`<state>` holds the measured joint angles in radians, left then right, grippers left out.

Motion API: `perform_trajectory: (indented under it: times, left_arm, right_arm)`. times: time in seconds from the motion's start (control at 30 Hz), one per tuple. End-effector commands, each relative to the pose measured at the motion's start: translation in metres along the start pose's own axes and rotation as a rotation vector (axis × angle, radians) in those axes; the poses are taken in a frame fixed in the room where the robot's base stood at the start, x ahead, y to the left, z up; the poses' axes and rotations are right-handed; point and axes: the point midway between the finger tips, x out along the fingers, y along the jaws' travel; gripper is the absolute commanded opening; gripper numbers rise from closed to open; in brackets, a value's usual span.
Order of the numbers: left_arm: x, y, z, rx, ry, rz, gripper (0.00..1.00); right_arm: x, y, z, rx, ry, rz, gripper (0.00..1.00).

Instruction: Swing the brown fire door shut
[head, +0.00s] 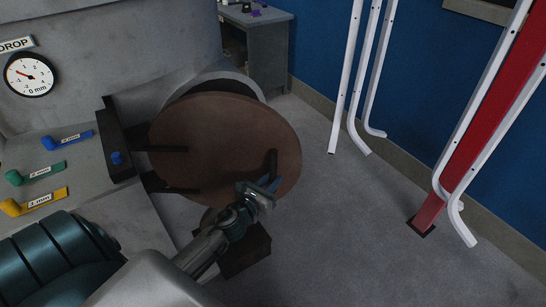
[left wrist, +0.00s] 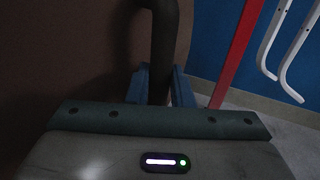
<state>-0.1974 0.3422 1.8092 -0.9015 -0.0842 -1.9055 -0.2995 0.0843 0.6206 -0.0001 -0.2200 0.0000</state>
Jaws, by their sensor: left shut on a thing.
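The brown fire door (head: 215,135) is a round disc on dark hinge arms at its left. It stands ajar in front of a grey round opening (head: 235,80), whose rim shows behind it. A dark upright handle (head: 272,163) sits on the door's right part. My left gripper (head: 268,186) is shut on this handle, at its lower end. In the left wrist view the handle (left wrist: 163,45) rises between the blue fingers, with the brown door (left wrist: 70,50) behind it. My right gripper is not in view.
A grey machine front carries a dial gauge (head: 30,75) and blue, green and yellow tagged pieces (head: 40,200). White bent tubes (head: 358,80) and a red post (head: 480,115) stand at the right. A grey cabinet (head: 262,50) is at the back. Grey floor between is clear.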

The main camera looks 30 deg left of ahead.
Motion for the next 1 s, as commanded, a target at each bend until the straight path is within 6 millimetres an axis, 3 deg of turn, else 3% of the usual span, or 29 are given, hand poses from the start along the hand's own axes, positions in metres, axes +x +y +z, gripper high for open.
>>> perform_trajectory:
  times: [1.0]
  left_arm:
    - [0.090, 0.057, 0.000, 0.003, 0.001, 0.004, 0.00]
  right_arm:
    - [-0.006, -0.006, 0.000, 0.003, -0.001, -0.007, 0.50]
